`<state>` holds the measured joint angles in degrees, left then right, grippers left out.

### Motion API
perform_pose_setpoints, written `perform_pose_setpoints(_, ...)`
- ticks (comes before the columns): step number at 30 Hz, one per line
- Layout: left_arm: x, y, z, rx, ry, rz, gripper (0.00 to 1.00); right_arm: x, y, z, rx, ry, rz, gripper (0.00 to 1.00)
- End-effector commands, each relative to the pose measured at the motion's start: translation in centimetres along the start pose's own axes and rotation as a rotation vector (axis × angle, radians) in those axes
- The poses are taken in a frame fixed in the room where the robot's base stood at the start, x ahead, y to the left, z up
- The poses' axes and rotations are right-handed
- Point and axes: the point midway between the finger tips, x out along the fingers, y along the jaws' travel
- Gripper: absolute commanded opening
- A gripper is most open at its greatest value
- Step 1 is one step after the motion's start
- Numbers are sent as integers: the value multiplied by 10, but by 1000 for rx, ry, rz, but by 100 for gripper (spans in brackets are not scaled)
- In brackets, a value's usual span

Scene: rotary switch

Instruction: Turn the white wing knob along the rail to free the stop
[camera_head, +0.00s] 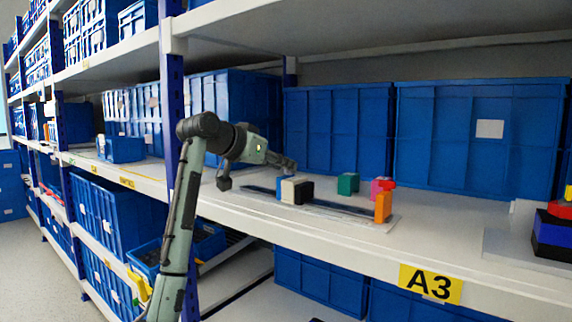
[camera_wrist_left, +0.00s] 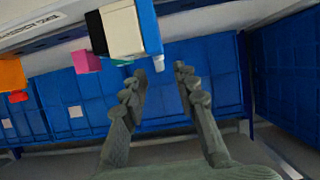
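A black, cream and blue block (camera_head: 296,190) sits on a dark rail (camera_head: 340,207) on the shelf. In the left wrist view the block (camera_wrist_left: 122,28) shows at the top, and a small white knob (camera_wrist_left: 159,63) sticks out from its blue end. My left gripper (camera_head: 290,166) is just above and behind the block's blue end in the head view. In the left wrist view my left gripper (camera_wrist_left: 160,73) is open, its fingertips apart with the white knob appearing between them. I cannot tell whether they touch it. The knob is not discernible in the head view. My right gripper is not in view.
An orange block (camera_head: 383,207) stands at the rail's right end. A green block (camera_head: 347,183) and a pink and red block (camera_head: 380,187) stand behind the rail. Large blue bins (camera_head: 338,125) line the shelf's back. A blue upright (camera_head: 172,110) stands left, close to my arm.

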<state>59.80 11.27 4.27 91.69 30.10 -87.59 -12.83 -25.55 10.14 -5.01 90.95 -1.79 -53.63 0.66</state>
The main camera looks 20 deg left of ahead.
Motion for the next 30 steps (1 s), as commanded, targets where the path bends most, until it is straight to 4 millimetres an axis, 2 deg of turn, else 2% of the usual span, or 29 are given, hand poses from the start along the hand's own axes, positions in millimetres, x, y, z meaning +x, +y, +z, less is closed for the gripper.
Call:
perform_pose_setpoints(6,20,0,0,-1,0,-1,29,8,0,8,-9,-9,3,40)
perform_pose_setpoints(14,22,-1,0,0,1,-1,29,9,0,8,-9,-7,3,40)
perform_pose_setpoints(22,21,-1,0,0,1,-1,0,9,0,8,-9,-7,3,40)
perform_pose_setpoints(30,21,-1,0,-1,1,-4,0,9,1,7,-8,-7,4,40)
